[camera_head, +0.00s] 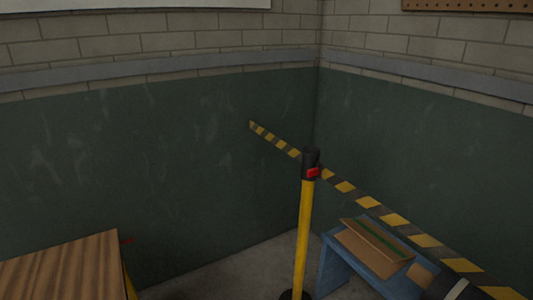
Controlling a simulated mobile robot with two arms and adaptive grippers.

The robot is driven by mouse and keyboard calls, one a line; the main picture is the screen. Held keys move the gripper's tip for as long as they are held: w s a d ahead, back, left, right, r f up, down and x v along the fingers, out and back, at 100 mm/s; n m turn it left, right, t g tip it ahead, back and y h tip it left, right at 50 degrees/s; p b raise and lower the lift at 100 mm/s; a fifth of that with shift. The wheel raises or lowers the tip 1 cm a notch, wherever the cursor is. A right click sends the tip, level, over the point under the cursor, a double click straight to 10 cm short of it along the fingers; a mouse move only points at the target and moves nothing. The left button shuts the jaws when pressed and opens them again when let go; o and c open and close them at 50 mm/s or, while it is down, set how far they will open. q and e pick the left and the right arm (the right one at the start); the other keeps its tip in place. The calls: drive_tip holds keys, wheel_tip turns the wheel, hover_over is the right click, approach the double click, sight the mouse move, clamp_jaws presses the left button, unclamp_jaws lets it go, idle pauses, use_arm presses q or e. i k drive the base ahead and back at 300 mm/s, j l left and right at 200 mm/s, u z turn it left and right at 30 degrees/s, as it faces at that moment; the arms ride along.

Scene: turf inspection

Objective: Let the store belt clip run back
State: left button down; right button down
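A black-and-yellow striped belt (368,202) runs from the black head (311,165) of a yellow post (303,240) down to the lower right, where it leaves the picture. Another striped length (275,139) shows on the post's left side, rising to an end in front of the green wall. I cannot tell whether the two lengths are one belt. A red part (313,172) sits on the post head. No belt clip can be made out for certain. Neither of my grippers is in view.
A blue bench (334,265) with flat cardboard pieces (375,253) stands right of the post. A dark cylinder-like thing (440,286) with a pale band is partly cut off at the lower right. A wooden-topped table (65,270) is at the lower left. Bare floor shows between.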

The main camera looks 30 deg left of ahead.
sight(318, 171)
drive_tip(key=i+j+u, duration=0.2)
drive_tip(key=i+u, duration=0.2)
drive_tip(key=i+j+u, duration=0.1)
drive_tip(key=i+u, duration=0.7)
drive_tip(key=i+l+u, duration=0.1)
drive_tip(key=i+u, duration=0.15)
drive_tip(key=u, duration=0.15)
drive_tip(key=i+l+u, duration=0.25)
drive_tip(key=u, duration=0.15)
drive_tip(key=i+j+u, duration=0.15)
drive_tip(key=i+u, duration=0.25)
drive_tip(key=i, duration=0.4)
drive_tip(key=i+l+u, duration=0.1)
drive_tip(key=i+u, duration=0.25)
drive_tip(key=i, duration=0.45)
drive_tip(key=z, duration=4.75)
